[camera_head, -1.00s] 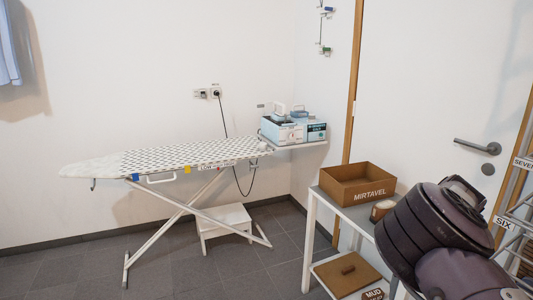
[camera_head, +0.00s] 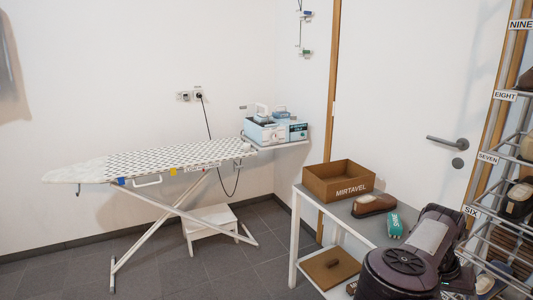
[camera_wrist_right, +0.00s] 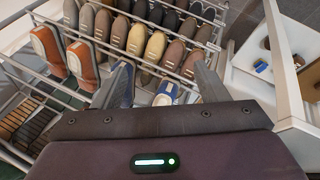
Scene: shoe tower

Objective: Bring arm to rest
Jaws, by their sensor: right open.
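My right arm (camera_head: 415,262) is folded at the lower right of the head view, in front of the small table. Its hand cannot be made out there. In the right wrist view my right gripper (camera_wrist_right: 160,72) has its two fingers wide apart. Nothing is clearly held between them. Beyond the fingers a blue and white shoe (camera_wrist_right: 166,94) shows on the shoe rack (camera_wrist_right: 75,95), partly hidden behind the hand. Several brown, tan and grey shoes stand in rows higher on the rack, with orange-brown shoes (camera_wrist_right: 82,60) at the left. My left gripper is not in view.
The small table (camera_head: 310,208) holds a brown MIRTAVEL box (camera_head: 338,184), a brown shoe (camera_head: 373,204) and a teal brush-like item (camera_head: 395,225). The labelled rack (camera_head: 490,185) stands at the right edge. An ironing board (camera_head: 150,163) stands at the left; floor before it is clear.

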